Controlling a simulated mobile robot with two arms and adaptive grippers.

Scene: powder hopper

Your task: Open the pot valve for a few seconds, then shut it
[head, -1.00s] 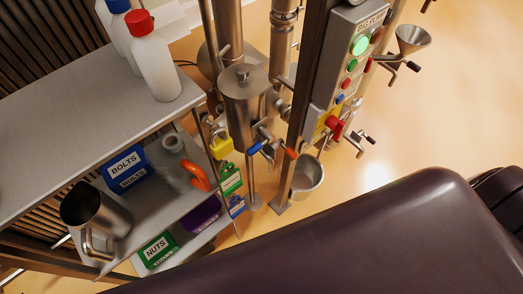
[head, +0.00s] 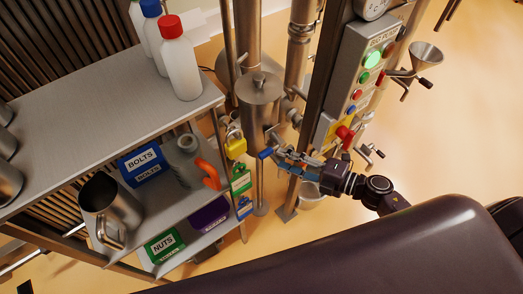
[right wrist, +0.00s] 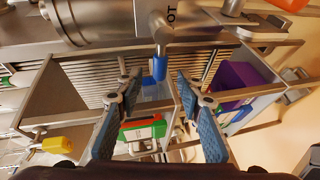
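The steel pot (head: 260,92) with a knobbed lid stands on the rig right of the shelf. A blue valve handle (head: 265,153) sticks out below it. In the right wrist view the blue handle (right wrist: 160,68) hangs from a steel fitting below a vessel whose lettering ends in "OT". My right gripper (head: 284,160) is beside the handle. In the right wrist view its fingers (right wrist: 158,84) are spread, with the blue tip in the gap between them; I see no contact. My left gripper is out of view.
The steel shelf (head: 85,95) with bottles, bins and a jug stands at left. A yellow padlock (head: 235,142) hangs beside the pot. A control panel (head: 365,70) with a lit green lamp is on the post. A bowl (head: 310,197) is below my gripper. Open floor lies right.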

